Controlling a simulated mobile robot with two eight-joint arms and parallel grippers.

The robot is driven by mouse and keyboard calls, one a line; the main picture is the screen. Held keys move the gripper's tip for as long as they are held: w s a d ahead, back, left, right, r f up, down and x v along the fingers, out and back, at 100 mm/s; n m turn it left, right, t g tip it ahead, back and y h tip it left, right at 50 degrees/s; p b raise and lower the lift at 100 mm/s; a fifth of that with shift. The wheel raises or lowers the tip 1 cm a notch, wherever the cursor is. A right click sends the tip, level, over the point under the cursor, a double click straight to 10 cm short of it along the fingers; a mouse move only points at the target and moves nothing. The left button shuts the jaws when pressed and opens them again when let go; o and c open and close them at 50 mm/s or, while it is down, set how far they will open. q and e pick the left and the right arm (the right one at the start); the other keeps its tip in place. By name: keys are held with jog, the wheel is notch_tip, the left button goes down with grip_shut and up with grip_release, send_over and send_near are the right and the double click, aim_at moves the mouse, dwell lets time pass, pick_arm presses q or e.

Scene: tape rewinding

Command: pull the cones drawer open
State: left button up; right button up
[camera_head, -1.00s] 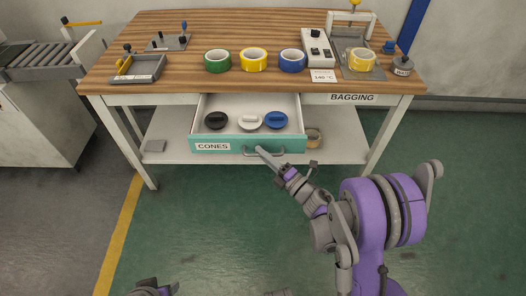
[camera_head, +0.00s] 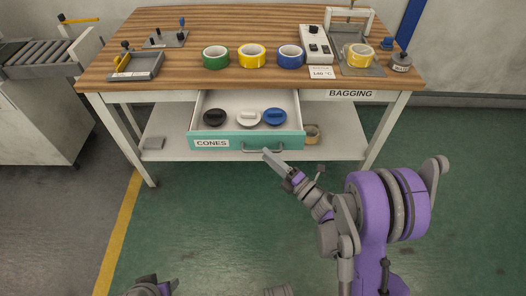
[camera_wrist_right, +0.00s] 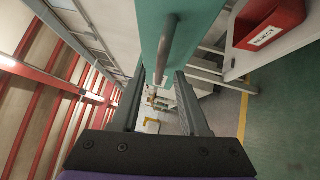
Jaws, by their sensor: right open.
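The cones drawer (camera_head: 225,143) has a teal front with a CONES label and stands pulled out under the workbench. A black, a white and a blue cone (camera_head: 275,117) lie inside it. Its grey bar handle (camera_head: 262,149) is on the right part of the front. My right gripper (camera_head: 268,158) is open and empty just in front of and below the handle.
The wooden bench top (camera_head: 200,85) holds green, yellow and blue tape rolls and a sealing device. A red REJECT bin (camera_wrist_right: 270,22) shows in the right wrist view. The green floor in front is clear.

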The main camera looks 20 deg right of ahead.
jog(key=r+v, duration=0.1)
jog(key=v, duration=0.6)
jog(key=shift+s+f, duration=0.2)
jog(key=shift+f, duration=0.25)
jog(key=shift+d, duration=0.1)
jog(key=w+d+r+m+g+h, duration=0.15)
jog(key=d+r+m+h, duration=0.5)
jog(key=m+h, duration=0.75)
jog(key=s+a+f+m+g+y, duration=0.2)
jog(key=s+a+f+m+g, duration=0.15)
jog(key=s, duration=0.45)
jog(key=s+a+f+m+g+y, duration=0.1)
jog(key=s+a+f+m+g, duration=0.2)
jog(key=s, duration=0.4)
jog(key=s+a+f+m+g+y, duration=0.25)
jog(key=s+m+g, duration=0.25)
jog(key=s, duration=0.3)
pick_arm(q)
notch_tip(320, 180, up, 25)
jog(key=w+t+p, duration=0.1)
jog(key=p, duration=2.1)
jog(key=shift+w+r, duration=0.15)
jog(key=shift+r, duration=0.05)
pick_arm(e)
notch_tip(320, 180, up, 26)
jog(key=w+t+h, duration=0.1)
jog(key=w, duration=0.1)
jog(key=shift+r, duration=0.15)
